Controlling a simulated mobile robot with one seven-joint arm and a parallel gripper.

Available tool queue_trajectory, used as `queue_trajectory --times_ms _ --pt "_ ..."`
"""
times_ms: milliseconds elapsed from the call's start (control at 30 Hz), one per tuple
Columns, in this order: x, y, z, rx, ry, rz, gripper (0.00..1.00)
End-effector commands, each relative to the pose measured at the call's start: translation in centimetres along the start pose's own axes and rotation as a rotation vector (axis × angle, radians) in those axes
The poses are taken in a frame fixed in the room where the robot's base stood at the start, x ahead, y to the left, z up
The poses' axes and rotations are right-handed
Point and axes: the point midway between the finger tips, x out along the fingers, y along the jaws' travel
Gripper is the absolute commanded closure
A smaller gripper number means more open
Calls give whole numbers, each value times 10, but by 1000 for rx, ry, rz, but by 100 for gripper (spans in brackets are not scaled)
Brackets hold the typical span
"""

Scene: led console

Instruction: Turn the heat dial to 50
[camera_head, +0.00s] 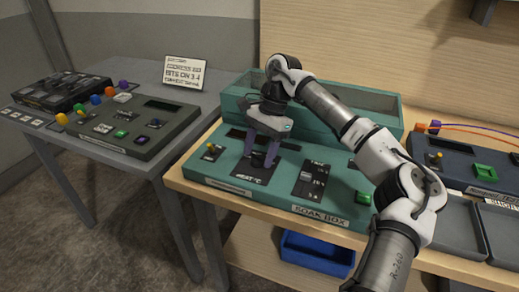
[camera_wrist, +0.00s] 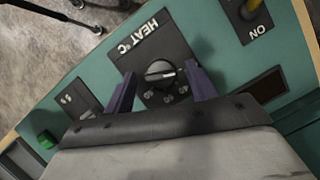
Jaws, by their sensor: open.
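The heat dial (camera_wrist: 159,73) is a round black knob with a white pointer line on a dark plate marked "HEAT °C" (camera_wrist: 146,34). In the wrist view the plate appears upside down and the pointer lies roughly across the picture. The scale numbers beside the dial are too small to read surely. My gripper (camera_head: 262,154) is open above the plate of the teal soak box (camera_head: 270,190). Its two purple fingers stand either side of the dial, with a visible gap on both sides in the wrist view. In the head view the fingers partly hide the dial.
A yellow-tipped switch (camera_head: 211,147) is left of the heat plate, a slider panel (camera_head: 310,180) right of it, and a green button (camera_head: 363,197) further right. A teal raised housing (camera_head: 350,100) stands behind. Another console (camera_head: 140,122) is on the grey table.

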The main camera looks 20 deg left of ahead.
Motion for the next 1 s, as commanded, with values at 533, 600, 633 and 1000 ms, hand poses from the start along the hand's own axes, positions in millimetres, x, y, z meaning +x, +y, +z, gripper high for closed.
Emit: queue_trajectory --times_ms 533,600,633,1000 --pt "0 0 0 7 0 -3 88" --pt "0 0 0 17 0 -8 88" --pt "0 0 -1 24 0 -11 88" --pt "3 2 -2 233 1 -99 88"
